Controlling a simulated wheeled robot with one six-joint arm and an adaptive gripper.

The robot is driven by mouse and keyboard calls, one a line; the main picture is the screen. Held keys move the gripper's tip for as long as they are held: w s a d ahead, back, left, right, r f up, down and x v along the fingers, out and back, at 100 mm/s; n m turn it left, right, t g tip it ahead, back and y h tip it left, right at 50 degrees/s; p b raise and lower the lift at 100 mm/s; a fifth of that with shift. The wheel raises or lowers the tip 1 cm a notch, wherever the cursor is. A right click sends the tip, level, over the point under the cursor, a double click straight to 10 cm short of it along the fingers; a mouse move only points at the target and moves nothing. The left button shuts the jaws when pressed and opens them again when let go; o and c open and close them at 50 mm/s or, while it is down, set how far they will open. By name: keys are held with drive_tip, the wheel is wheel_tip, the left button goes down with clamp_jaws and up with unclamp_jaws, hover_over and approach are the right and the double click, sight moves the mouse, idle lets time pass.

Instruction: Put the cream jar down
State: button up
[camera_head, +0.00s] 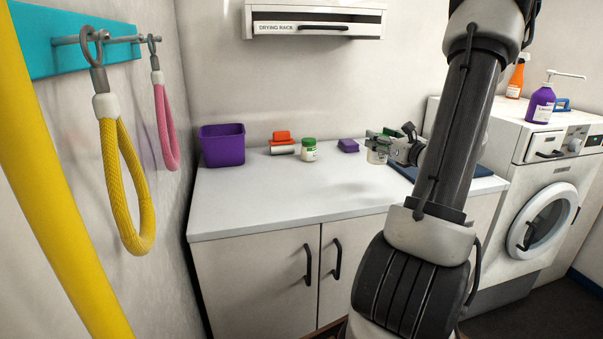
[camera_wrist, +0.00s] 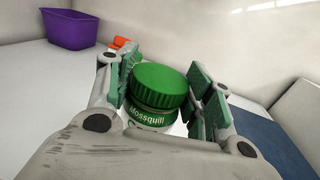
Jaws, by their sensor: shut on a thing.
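My gripper (camera_head: 381,147) is shut on a jar (camera_head: 376,156) over the right part of the white counter (camera_head: 290,205). In the wrist view the jar (camera_wrist: 155,100) stands between the green-padded fingers, with a ribbed green lid and a green label band reading "Mossquill". Its lower part is hidden by my gripper. I cannot tell whether its base touches the counter. A second white jar with a green lid (camera_head: 309,151) stands upright on the counter to the left, apart from my gripper.
A purple bin (camera_head: 222,146) stands at the counter's left end, with an orange-topped item (camera_head: 282,140) beside it. A small purple block (camera_head: 348,145) lies between the jars. A dark blue mat (camera_head: 484,171) lies at the right end. The counter's front is clear.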

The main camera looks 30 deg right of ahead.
sight(386, 158)
drive_tip(key=f, duration=0.5)
drive_tip(key=shift+s+d+f, duration=0.2)
drive_tip(key=shift+s+d, duration=0.05)
drive_tip(key=shift+f, duration=2.2)
drive_tip(key=o, duration=1.2)
drive_tip(key=shift+f, duration=0.1)
drive_tip(key=shift+c, duration=0.2)
